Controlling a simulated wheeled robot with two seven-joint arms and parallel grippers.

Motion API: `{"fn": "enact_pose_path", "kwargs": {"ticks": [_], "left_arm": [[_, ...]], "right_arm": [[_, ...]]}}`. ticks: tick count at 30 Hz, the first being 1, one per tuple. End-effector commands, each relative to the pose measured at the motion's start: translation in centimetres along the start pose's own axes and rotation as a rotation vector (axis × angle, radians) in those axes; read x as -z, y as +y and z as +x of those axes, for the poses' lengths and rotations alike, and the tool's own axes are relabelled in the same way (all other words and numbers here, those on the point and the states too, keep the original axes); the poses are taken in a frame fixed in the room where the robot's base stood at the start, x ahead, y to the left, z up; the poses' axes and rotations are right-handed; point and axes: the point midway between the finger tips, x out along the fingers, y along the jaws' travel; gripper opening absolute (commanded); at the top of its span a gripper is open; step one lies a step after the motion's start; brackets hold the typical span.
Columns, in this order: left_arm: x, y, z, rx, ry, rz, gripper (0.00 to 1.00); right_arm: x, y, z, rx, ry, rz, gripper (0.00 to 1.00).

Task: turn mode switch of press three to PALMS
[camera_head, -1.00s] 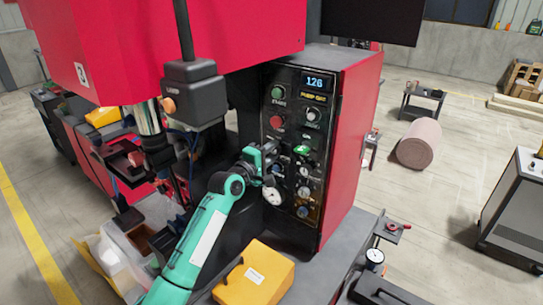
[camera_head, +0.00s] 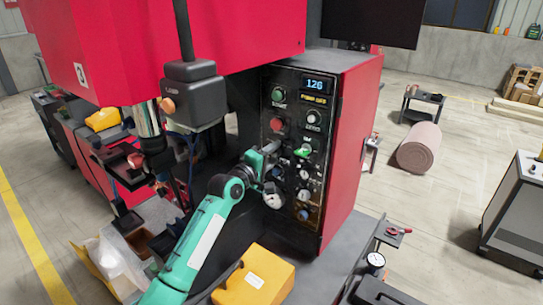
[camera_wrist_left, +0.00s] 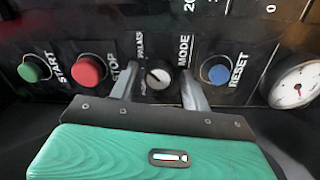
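The mode switch (camera_wrist_left: 158,76) is a dark round knob with a pale pointer mark, between the red STOP button (camera_wrist_left: 88,70) and the blue RESET button (camera_wrist_left: 218,71) in the left wrist view. The MODE label is beside it; smaller position lettering on its other side is partly readable. My left gripper (camera_wrist_left: 160,85) is open, one finger on each side of the knob, with visible gaps. In the head view my left gripper (camera_head: 272,160) is at the left column of the press control panel (camera_head: 318,140) and hides the switch. My right gripper is not in view.
The green START button (camera_wrist_left: 32,70) and a round gauge (camera_wrist_left: 296,84) flank the row. A yellow box (camera_head: 255,277) sits below my arm. A display (camera_head: 315,84) tops the panel, which carries several more knobs in its right column.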

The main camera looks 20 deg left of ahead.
Motion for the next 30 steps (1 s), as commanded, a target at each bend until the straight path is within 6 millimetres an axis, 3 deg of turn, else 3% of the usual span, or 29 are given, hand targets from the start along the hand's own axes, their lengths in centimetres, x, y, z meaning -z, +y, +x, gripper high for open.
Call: {"fn": "enact_pose_path", "kwargs": {"ticks": [9,14,30], "left_arm": [[0.0,0.1,-0.1,-0.002,0.001,-0.001,0.52],[0.0,-0.2,-1.1,-0.001,0.000,-0.002,0.52],[-0.1,-0.3,-11.0,0.000,0.000,0.001,0.52]], "right_arm": [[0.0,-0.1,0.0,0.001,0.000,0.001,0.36],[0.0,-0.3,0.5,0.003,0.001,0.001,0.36],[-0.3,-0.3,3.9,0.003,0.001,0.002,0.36]]}}
